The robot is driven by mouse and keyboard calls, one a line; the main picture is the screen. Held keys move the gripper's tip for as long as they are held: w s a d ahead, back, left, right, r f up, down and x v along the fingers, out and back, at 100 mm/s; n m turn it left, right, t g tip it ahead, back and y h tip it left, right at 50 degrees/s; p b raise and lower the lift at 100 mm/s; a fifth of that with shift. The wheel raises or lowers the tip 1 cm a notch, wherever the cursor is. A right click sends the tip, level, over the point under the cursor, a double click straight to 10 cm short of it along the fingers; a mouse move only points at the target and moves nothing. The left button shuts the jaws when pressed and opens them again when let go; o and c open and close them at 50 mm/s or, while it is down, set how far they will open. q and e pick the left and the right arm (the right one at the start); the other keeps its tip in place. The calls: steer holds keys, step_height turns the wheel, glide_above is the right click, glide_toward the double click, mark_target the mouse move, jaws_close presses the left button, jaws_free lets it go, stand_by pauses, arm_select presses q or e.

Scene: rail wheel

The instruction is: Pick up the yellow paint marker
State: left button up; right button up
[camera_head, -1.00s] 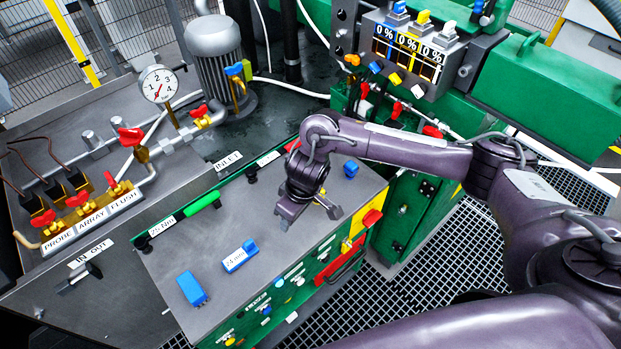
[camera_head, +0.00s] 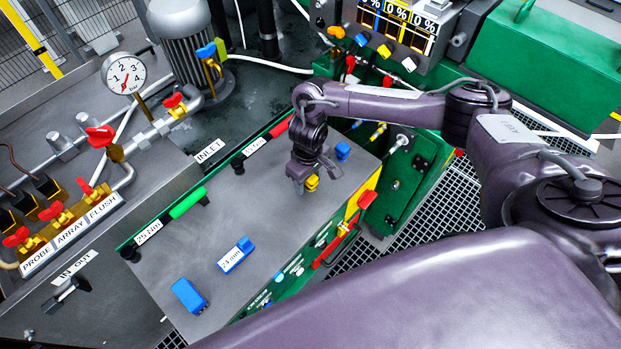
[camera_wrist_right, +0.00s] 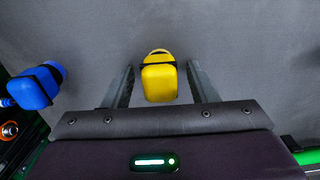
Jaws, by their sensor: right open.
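The yellow paint marker (camera_head: 312,183) shows in the head view as a small yellow piece on the grey top of the green cabinet, partly hidden by my right gripper (camera_head: 308,178). In the right wrist view the yellow marker (camera_wrist_right: 159,82) has a blocky yellow body with a dark band near its far end. It sits between the two fingers of my right gripper (camera_wrist_right: 161,70), with a gap on each side. The right gripper is open and points down at the marker. My left gripper is not in view.
A blue piece (camera_head: 343,150) stands close beside the marker and also shows in the wrist view (camera_wrist_right: 38,87). A blue block (camera_head: 189,295), a blue 24 mm piece (camera_head: 237,254) and a green-handled tool (camera_head: 188,203) lie further left. The cabinet top between is clear.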

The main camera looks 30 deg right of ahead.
steer(key=c, duration=1.1)
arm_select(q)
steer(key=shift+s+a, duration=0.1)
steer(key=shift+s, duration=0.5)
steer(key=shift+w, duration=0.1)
